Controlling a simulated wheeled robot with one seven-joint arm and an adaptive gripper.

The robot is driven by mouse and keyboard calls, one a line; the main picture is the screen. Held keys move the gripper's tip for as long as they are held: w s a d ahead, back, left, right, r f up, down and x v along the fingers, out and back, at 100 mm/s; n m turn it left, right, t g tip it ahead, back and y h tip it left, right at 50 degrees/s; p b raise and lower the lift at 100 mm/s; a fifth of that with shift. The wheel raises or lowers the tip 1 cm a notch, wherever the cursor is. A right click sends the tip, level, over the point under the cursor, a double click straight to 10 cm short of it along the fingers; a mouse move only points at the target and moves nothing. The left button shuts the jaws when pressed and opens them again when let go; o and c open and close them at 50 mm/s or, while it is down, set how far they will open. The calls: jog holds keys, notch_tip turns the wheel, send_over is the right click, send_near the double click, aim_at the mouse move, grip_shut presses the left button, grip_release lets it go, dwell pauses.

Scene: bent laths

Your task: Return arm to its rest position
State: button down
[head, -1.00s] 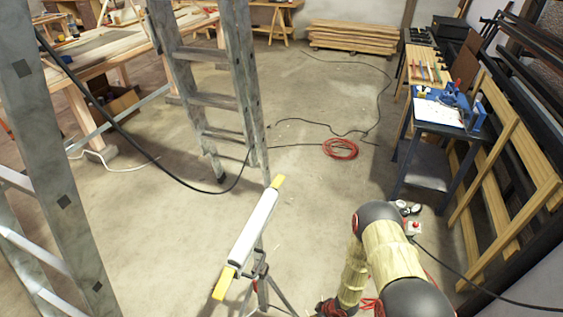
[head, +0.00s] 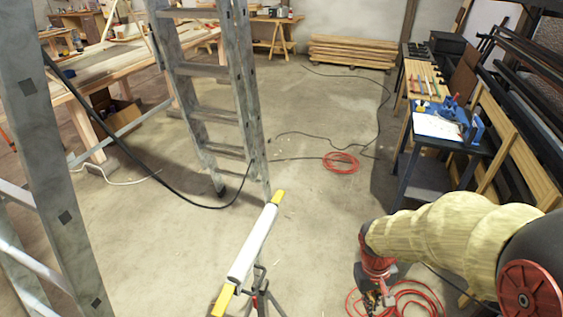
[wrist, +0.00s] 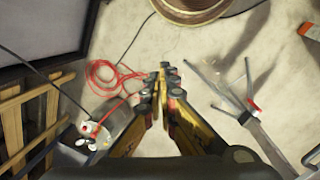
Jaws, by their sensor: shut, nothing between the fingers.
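My arm, in a pale yellow sleeve, reaches in from the right edge of the head view. My gripper (head: 376,298) hangs at its end, pointing down, low in the head view and to the right of the roller stand (head: 252,244). In the wrist view my gripper (wrist: 163,72) shows its two fingers brought together at the tips, with nothing between them. The floor lies below the fingertips. No object is in contact with my gripper in the views.
A stepladder (head: 203,70) stands left of centre, with another ladder (head: 50,180) nearer. A red cable coil (head: 341,163) lies on the open floor. A small blue-legged table (head: 440,127) and timber racks line the right. Another red cable (wrist: 105,77) lies near my gripper.

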jog(key=s+a+r+t, duration=0.1)
jog(key=s+r+t, duration=0.1)
jog(key=r, duration=0.6)
jog(key=s+a+r+m+t+y, duration=0.1)
jog(key=s+a+r+t, duration=0.1)
jog(key=r, duration=0.5)
jog(key=s+a+r+t, duration=0.1)
jog(key=s+r+t, duration=0.1)
jog(key=r, duration=0.6)
jog(key=shift+s+a+r+t+y+p, duration=0.3)
jog(key=shift+s+a+r+p, duration=0.1)
jog(key=shift+s, duration=0.5)
jog(key=shift+s+f, duration=0.1)
